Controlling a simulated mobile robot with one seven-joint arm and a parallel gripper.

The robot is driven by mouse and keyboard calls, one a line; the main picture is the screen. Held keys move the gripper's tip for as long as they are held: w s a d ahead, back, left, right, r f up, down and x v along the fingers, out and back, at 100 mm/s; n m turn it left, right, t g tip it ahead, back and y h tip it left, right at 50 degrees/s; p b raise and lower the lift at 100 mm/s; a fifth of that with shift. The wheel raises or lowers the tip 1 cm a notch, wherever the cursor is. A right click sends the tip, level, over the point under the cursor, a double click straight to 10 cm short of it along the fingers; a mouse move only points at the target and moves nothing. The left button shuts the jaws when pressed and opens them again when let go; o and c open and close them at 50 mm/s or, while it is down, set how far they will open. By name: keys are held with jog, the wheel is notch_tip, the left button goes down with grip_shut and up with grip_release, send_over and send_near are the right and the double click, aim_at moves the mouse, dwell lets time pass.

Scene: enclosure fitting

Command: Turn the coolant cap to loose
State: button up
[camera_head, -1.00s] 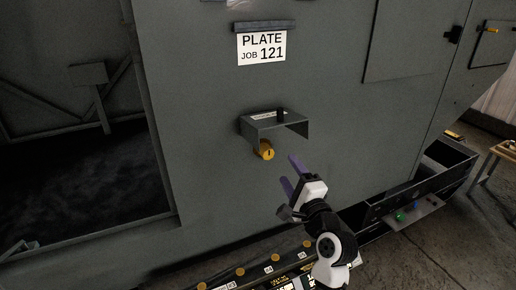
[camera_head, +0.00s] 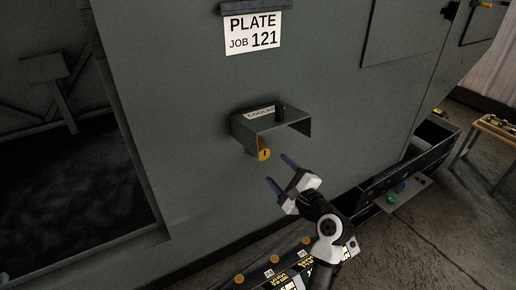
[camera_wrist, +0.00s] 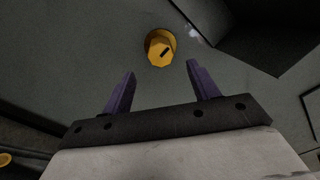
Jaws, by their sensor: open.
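The coolant cap is a yellow-orange faceted knob (camera_head: 264,155) with a dark mark on its face. It sits on the grey machine wall under a bent metal hood (camera_head: 272,122) with a label that seems to read COOLANT. The cap also shows in the wrist view (camera_wrist: 160,47), ahead of the fingertips. My gripper (camera_head: 281,171), with two purple fingers, is open and empty. In the head view it is just below and right of the cap. In the wrist view (camera_wrist: 161,70) the cap lies beyond the gap between the fingers, apart from both.
A sign reading PLATE JOB 121 (camera_head: 252,33) hangs above the hood. A rail with several yellow knobs (camera_head: 274,259) runs below. A panel with green and blue buttons (camera_head: 404,188) is at right. The hood's dark side (camera_wrist: 265,35) is close at upper right in the wrist view.

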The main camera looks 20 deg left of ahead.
aim_at(263, 155)
jog(key=p+x, duration=0.2)
jog(key=x, duration=0.9)
jog(key=shift+w+a, duration=0.1)
jog(key=c, duration=1)
